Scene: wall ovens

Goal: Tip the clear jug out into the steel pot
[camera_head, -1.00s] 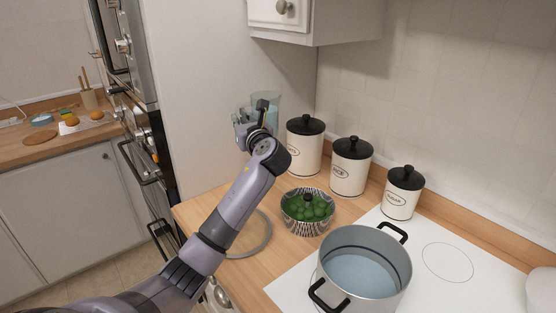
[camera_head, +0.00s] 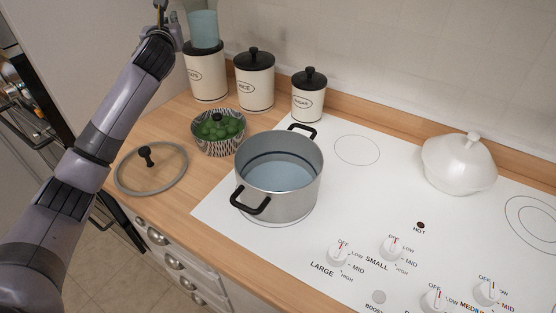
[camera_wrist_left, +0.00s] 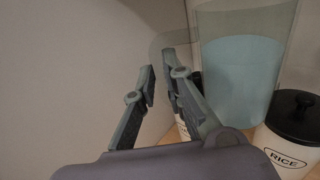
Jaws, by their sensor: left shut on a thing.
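The clear jug (camera_head: 203,28) holds pale blue liquid and is upright at the top of the head view, in front of the tallest canister. It fills the upper right of the left wrist view (camera_wrist_left: 238,75). My left gripper (camera_head: 160,8), partly cut off by the top edge, is shut on the jug's clear handle; its fingers (camera_wrist_left: 158,88) are seen around it in the left wrist view. The steel pot (camera_head: 280,178) stands open on the white cooktop, right of and below the jug, with bluish liquid inside and two black handles. My right gripper is not in view.
Cream canisters (camera_head: 255,82) with black lids line the wall. A patterned bowl of green items (camera_head: 218,132) sits left of the pot. A glass lid (camera_head: 150,168) lies on the wooden counter (camera_head: 190,185). A white lidded dish (camera_head: 458,163) stands on the cooktop at right.

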